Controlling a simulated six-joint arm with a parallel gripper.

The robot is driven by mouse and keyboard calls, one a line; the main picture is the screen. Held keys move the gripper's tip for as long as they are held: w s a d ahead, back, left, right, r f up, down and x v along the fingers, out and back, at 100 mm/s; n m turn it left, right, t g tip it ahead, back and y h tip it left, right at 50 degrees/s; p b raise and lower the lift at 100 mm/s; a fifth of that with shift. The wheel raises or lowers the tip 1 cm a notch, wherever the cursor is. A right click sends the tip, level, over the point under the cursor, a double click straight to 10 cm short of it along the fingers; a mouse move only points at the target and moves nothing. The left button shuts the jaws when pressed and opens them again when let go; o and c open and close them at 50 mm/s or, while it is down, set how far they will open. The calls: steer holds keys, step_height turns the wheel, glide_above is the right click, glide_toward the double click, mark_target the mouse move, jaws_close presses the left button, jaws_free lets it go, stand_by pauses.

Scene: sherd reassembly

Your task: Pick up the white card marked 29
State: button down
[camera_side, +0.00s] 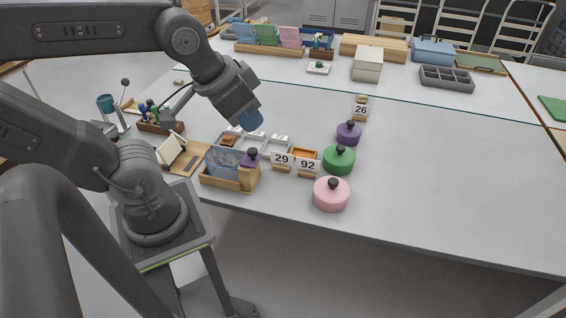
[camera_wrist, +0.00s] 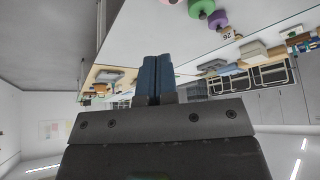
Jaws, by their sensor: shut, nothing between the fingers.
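The white card marked 29 (camera_side: 282,159) stands upright in a small wooden holder near the table's front edge, in the side view. A card marked 92 (camera_side: 308,165) stands close to its right. A card marked 26 (camera_side: 360,109) stands farther back and also shows upside down in the wrist view (camera_wrist: 228,36). My gripper (camera_side: 252,122), with blue fingers, is above and behind the card marked 29, apart from it. Its fingers (camera_wrist: 157,58) are shut and empty in the wrist view. The card marked 29 cannot be made out in the wrist view.
Pink (camera_side: 332,194), green (camera_side: 339,159) and purple (camera_side: 348,133) lidded pots stand right of the cards. A wooden box (camera_side: 232,182) with blue-grey pieces stands to their left. Small trays (camera_side: 278,145) lie behind the cards. The table's right side is clear.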

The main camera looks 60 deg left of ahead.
steer(key=c, duration=1.9)
jaws_free()
steer(key=o, duration=0.6)
steer(key=shift+o, duration=0.2)
steer(key=m+g, duration=0.6)
steer(key=m, duration=0.3)
glide_above(282, 165)
step_height(282, 165, down, 19)
steer(key=f, duration=0.9)
steer(key=shift+a, duration=0.25)
steer(key=shift+d+f, duration=0.15)
steer(key=shift+f, duration=2.6)
